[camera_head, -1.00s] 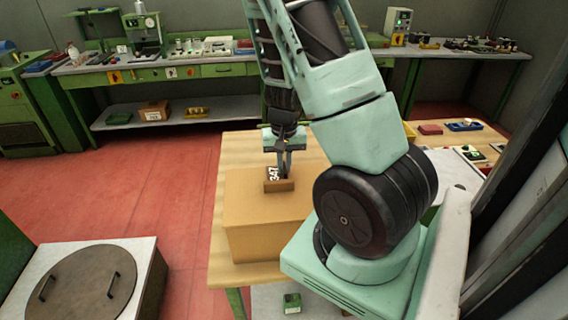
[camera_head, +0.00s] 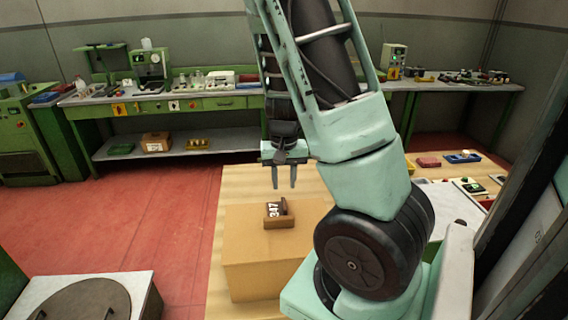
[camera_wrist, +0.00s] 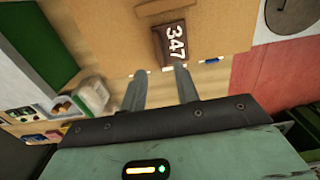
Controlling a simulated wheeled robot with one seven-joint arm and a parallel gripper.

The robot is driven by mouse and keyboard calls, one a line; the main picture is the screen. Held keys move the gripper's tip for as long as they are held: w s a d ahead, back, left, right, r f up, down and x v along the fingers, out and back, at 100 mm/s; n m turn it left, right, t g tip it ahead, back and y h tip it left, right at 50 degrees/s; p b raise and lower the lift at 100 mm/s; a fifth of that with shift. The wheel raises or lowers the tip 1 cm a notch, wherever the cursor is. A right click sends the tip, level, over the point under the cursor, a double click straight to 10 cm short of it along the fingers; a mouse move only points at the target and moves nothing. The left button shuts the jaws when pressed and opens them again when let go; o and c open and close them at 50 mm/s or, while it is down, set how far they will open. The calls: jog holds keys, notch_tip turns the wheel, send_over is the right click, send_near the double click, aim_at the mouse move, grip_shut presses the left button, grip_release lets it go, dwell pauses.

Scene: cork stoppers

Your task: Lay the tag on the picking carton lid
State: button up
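The tag (camera_head: 274,214), a small brown piece marked 347 in white, rests on top of the tan picking carton (camera_head: 255,263). It also shows in the wrist view (camera_wrist: 174,43), lying near the carton's edge. The carton lid (camera_head: 243,219) is bare around the tag. My gripper (camera_head: 284,187) is open and empty, above and behind the tag in the head view. In the wrist view its two fingers (camera_wrist: 160,86) are apart, with a gap between them and the tag.
The carton stands on a wooden table (camera_head: 236,186). A red box (camera_head: 428,162) and a blue tray (camera_head: 463,157) lie at the table's far right. A green workbench (camera_head: 200,106) runs along the back wall. Red floor is open on the left.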

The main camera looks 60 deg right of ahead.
notch_tip(320, 180, up, 5)
jog(key=w+a+r+n+y, duration=0.2)
jog(key=a+n, duration=0.6)
jog(key=a, duration=1.4)
jog(key=s+a+r+n, duration=0.1)
jog(key=s+a+n, duration=0.4)
jog(key=a, duration=0.4)
jog(key=s+a+r+n+h, duration=0.1)
jog(key=s+a+r+n, duration=0.1)
jog(key=s+a+n, duration=0.2)
jog(key=s+a, duration=0.3)
jog(key=a, duration=0.1)
jog(key=shift+s+a+n, duration=0.35)
jog(key=shift+s+n, duration=0.05)
jog(key=shift+f, duration=0.2)
